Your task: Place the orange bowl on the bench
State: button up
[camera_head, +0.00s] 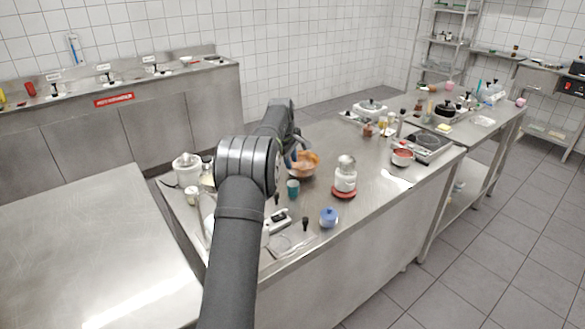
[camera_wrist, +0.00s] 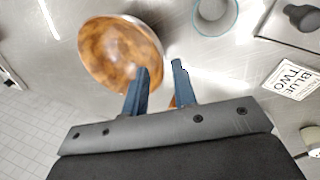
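The orange bowl (camera_head: 306,163) is at the middle steel bench (camera_head: 350,215), just right of my arm's end. In the wrist view the bowl (camera_wrist: 115,55) shows its mottled orange-brown inside at upper left. My gripper (camera_wrist: 160,68) has its two blue fingers apart at the bowl's right edge. One finger overlaps the bowl's inside and the other is outside its rim. A gap shows between the fingers, with some orange in it. Whether either finger touches the wall cannot be told. In the head view my arm hides most of the gripper.
Near the bowl stand a teal cup (camera_head: 293,188), a white grinder on a red base (camera_head: 345,180), a blue pot (camera_head: 328,218) and a scale (camera_head: 278,220). A white canister (camera_head: 187,170) is left. The steel bench (camera_head: 90,250) at lower left is bare.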

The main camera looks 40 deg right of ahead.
jog(key=v, duration=0.7)
jog(key=shift+r, duration=0.25)
jog(key=x, duration=1.2)
jog(key=shift+f, duration=0.2)
notch_tip(320, 180, up, 3)
jog(key=shift+f, duration=0.25)
jog(key=shift+r, duration=0.75)
